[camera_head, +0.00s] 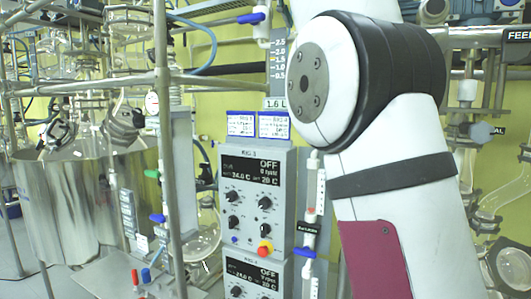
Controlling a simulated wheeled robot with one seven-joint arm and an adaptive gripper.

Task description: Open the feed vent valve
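The feed vent valve cannot be told for certain. A black label reading "FEED" (518,35), cut off by the right edge, sits by the metal piping at the upper right. Below it is a dark valve handle (482,132) beside a label cut off to "AL". A blue valve handle (252,18) shows at the top centre, left of my arm. My arm covers much of the right half and hides what is behind it. My gripper is out of view.
A control box (258,172) marked RIG 3, with black knobs and a red button (265,248), stands at the centre. A labelled blue valve (304,252) is right of it. Metal frame poles (163,110) and a large steel vessel (70,200) fill the left. Glassware (510,265) shows lower right.

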